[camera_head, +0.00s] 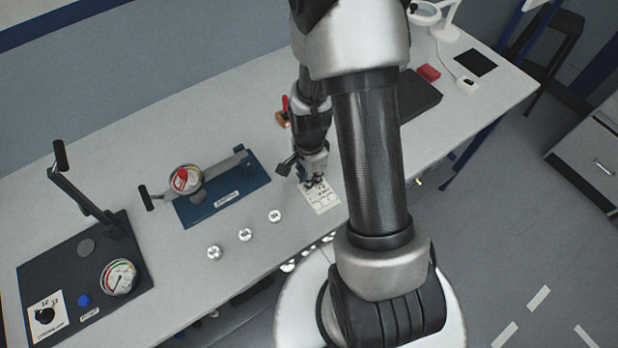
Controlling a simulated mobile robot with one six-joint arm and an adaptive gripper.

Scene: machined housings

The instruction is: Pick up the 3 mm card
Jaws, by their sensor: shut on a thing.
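A white card (322,203) with small dark print and outlined shapes lies on the grey bench, right of the blue fixture. The print is too small to read, so I cannot tell a 3 mm mark. My gripper (316,184) points down at the card's far end. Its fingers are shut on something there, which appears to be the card. The fingertips and the gripped part are small and partly hidden by the gripper itself. I cannot tell whether the card is lifted off the bench.
Three silver round housings (245,235) stand in a row left of the card. A blue fixture (226,196) with a dial and lever is behind them. A black gauge press (78,262) stands at the left. My arm hides part of the bench to the right.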

